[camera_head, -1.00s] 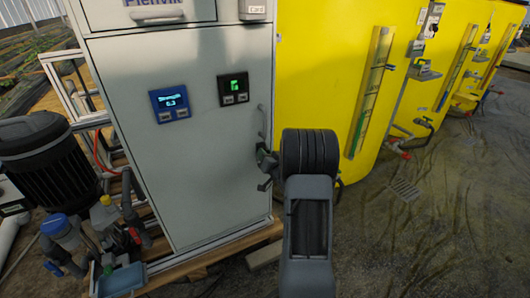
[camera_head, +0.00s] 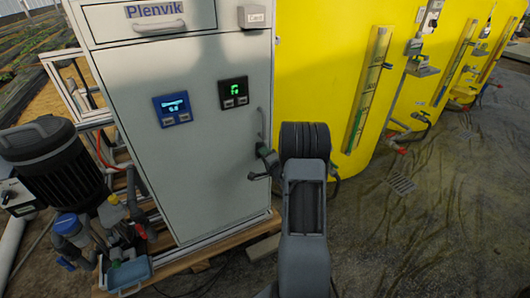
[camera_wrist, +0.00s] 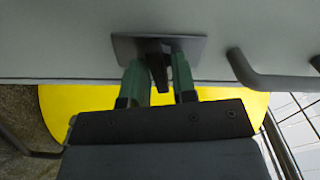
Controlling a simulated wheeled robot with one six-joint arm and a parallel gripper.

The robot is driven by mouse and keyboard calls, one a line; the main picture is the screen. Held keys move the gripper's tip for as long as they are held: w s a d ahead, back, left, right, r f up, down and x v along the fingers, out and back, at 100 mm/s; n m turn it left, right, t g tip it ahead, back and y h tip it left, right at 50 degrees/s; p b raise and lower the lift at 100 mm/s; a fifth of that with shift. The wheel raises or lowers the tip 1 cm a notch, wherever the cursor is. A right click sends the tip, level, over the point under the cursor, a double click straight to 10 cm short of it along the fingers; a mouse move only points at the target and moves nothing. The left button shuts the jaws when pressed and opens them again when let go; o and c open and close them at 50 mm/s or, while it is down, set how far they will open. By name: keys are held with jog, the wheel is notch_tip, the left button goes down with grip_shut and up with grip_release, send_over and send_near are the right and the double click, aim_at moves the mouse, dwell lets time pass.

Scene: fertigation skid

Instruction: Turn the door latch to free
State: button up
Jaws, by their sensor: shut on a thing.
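The grey cabinet door (camera_head: 200,160) fills the left middle of the head view. The door latch is a dark handle on a grey square plate (camera_wrist: 188,45) in the wrist view. My gripper (camera_wrist: 160,75) has its two green fingers on either side of the dark latch handle (camera_wrist: 157,68), shut on it. In the head view my gripper (camera_head: 268,160) is at the door's right edge, mostly hidden behind my wrist. The latch's exact angle is hard to tell.
A grey bar handle (camera_head: 262,122) sits above the latch on the door; in the wrist view it lies to the right. Yellow tanks (camera_head: 320,70) stand to the right. A black pump (camera_head: 55,160) and bottles stand at left. The floor at right is open.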

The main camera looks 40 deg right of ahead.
jog(key=shift+m+p, duration=0.45)
jog(key=shift+m, duration=0.65)
jog(key=o, duration=0.7)
jog(key=s+p, duration=0.1)
jog(key=s, duration=0.3)
jog(key=s+a, duration=0.1)
jog(key=s, duration=0.4)
jog(key=s+a+p, duration=0.1)
jog(key=s, duration=0.3)
jog(key=shift+s+p, duration=0.35)
